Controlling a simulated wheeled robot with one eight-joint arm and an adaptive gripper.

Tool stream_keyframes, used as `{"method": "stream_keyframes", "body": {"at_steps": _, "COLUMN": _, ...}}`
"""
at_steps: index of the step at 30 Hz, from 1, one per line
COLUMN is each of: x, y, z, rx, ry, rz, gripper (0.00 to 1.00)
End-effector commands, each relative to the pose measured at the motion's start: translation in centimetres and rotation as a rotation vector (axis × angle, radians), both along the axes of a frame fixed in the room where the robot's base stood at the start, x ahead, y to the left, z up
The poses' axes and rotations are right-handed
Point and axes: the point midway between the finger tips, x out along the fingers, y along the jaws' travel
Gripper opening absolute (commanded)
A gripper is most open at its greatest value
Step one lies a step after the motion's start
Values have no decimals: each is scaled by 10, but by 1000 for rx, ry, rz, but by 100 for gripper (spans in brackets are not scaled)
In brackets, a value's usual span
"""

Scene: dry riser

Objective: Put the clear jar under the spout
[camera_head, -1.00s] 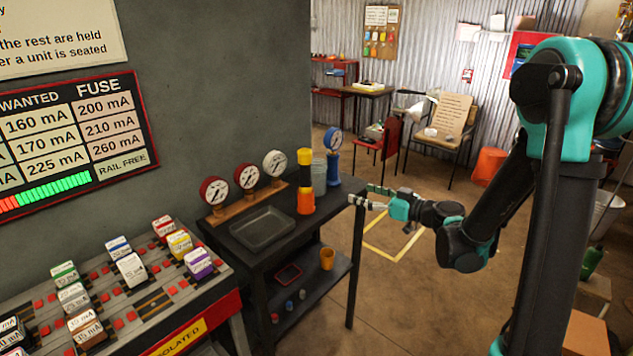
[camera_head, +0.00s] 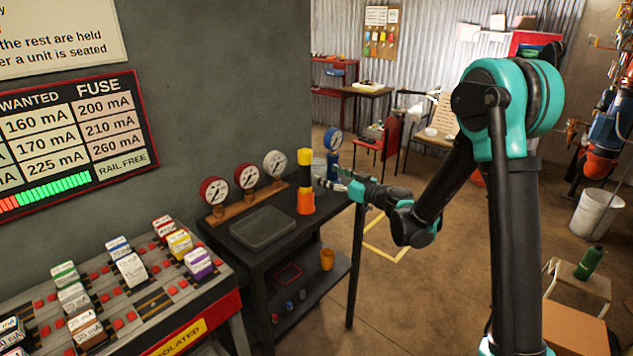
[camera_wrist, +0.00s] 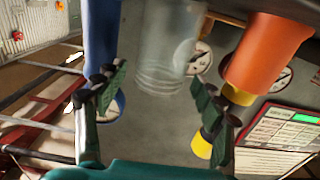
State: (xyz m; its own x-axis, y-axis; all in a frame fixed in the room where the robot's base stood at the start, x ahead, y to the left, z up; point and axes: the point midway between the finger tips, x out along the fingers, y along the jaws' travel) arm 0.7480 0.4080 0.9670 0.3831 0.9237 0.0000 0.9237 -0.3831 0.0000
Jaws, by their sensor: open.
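The clear jar (camera_head: 319,168) stands at the back of the dark side table (camera_head: 222,240), between an orange, black and yellow stack (camera_head: 305,180) and a blue post with a gauge (camera_head: 333,140). My gripper (camera_head: 334,183) is at the right end of that table, low and close to the jar. In the wrist view the picture is turned over, and the ribbed, see-through jar (camera_wrist: 168,45) shows ahead between the two open fingers of my gripper (camera_wrist: 160,95). I cannot tell whether either finger touches it. I cannot make out a spout for certain.
The orange part of the stack (camera_wrist: 268,55) is close on the right in the wrist view; the blue post (camera_wrist: 101,40) is close on the left. Gauges (camera_head: 246,176) and a shallow grey tray (camera_head: 263,229) share the table. An orange cup (camera_head: 327,259) stands on the lower shelf.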

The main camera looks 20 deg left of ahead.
Motion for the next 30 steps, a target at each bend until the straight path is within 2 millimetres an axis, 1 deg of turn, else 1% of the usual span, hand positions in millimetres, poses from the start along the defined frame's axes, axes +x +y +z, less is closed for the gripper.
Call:
{"method": "stream_keyframes", "body": {"at_steps": 5, "x": 2, "y": 7, "z": 0, "rx": 0, "ry": 0, "rz": 1, "gripper": 69}}
{"method": "stream_keyframes", "body": {"at_steps": 7, "x": 4, "y": 13, "z": 0, "rx": 0, "ry": 0, "rz": 3, "gripper": 69}}
{"method": "stream_keyframes", "body": {"at_steps": 15, "x": 17, "y": 48, "z": -2, "rx": 0, "ry": 0, "rz": 1, "gripper": 69}}
{"method": "stream_keyframes", "body": {"at_steps": 18, "x": 19, "y": 52, "z": -2, "rx": 0, "ry": 0, "rz": 1, "gripper": 69}}
{"method": "stream_keyframes", "body": {"at_steps": 23, "x": 19, "y": 52, "z": -2, "rx": 0, "ry": 0, "rz": 0, "gripper": 69}}
{"method": "stream_keyframes", "body": {"at_steps": 26, "x": 19, "y": 52, "z": -2, "rx": 0, "ry": 0, "rz": 0, "gripper": 58}}
{"method": "stream_keyframes", "body": {"at_steps": 30, "x": 19, "y": 52, "z": -2, "rx": 0, "ry": 0, "rz": 0, "gripper": 41}}
